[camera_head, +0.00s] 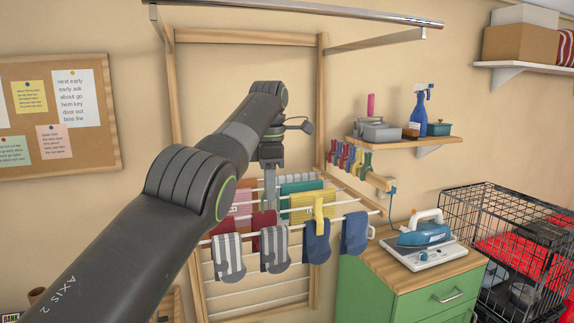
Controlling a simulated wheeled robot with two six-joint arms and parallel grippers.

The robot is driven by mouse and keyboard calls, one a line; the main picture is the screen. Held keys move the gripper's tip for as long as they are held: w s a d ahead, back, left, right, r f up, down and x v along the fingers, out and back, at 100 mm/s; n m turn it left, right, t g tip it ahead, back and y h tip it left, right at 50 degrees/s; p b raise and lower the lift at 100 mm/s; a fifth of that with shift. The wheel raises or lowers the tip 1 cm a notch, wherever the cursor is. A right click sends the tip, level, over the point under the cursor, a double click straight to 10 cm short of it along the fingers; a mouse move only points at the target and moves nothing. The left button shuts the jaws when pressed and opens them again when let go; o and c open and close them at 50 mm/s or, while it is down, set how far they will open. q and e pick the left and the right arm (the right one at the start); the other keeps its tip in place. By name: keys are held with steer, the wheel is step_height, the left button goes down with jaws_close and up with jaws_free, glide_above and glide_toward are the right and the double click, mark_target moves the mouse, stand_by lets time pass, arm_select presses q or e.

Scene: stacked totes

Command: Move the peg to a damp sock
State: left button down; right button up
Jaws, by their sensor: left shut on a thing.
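My left gripper (270,200) points down over the drying rack (345,206). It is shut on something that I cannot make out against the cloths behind. A yellow peg (319,214) is at the front rail, on a dark blue sock (317,243). Two grey-and-white striped socks, a left one (228,258) and a middle one (274,250), and another blue sock (355,233) hang along the same rail. Several coloured pegs (349,158) are in a row on a wooden bar at the right. Which sock is damp I cannot tell. My right gripper is not in view.
Other cloths, including a yellow one (298,204), hang behind the front socks. An iron (426,234) stands on a green cabinet (440,292) at the right, beside a black wire crate (522,225). A shelf (420,142) holds a spray bottle (421,108).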

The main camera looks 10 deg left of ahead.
mark_target(274, 227)
arm_select(q)
steer(key=shift+w+d+r+m, duration=0.1)
steer(key=shift+d+r+m, duration=0.1)
steer(key=shift+m, duration=0.35)
steer(key=shift+d+r+m, duration=0.15)
steer(key=shift+r+m, duration=0.05)
steer(key=shift+m, duration=0.35)
steer(key=shift+d+r+m+p, duration=0.1)
steer(key=shift+r+m+p, duration=0.25)
steer(key=shift+m, duration=0.55)
steer(key=m, duration=0.2)
steer(key=r+m+p, duration=0.1)
steer(key=m, duration=0.4)
steer(key=r+m+p, duration=0.1)
steer(key=m, duration=0.2)
steer(key=shift+r+m+p, duration=0.15)
steer(key=shift+m+p, duration=0.2)
steer(key=shift+m, duration=0.75)
steer(key=shift+f+b, duration=5.25)
steer(key=shift+f, duration=0.05)
steer(key=c, duration=1.3)
jaws_free()
